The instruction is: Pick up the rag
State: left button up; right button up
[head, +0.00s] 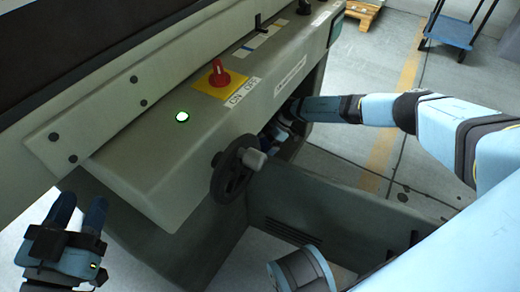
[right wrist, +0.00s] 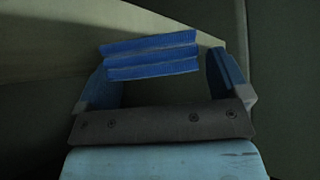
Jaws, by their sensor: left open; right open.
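The rag (right wrist: 150,55) is blue and looks folded in layers; in the right wrist view it lies between and a little beyond the two fingers of my right gripper (right wrist: 160,70). The fingers stand apart on either side of it, with a clear gap on the right. In the head view my right gripper (head: 274,131) reaches under the machine's overhanging panel, partly hidden, and I cannot make out the rag there. My left gripper (head: 79,212) is open and empty at the lower left, away from the rag.
The machine's control panel (head: 150,165) hangs over the right gripper, with a red knob (head: 219,73) and a black handwheel (head: 231,172) close by. A low grey cabinet wall (head: 320,215) stands in front. A blue cart (head: 450,30) is far off on open floor.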

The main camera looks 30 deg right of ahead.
jog(key=shift+r, duration=0.1)
jog(key=c, duration=1.1)
jog(key=shift+r, duration=0.1)
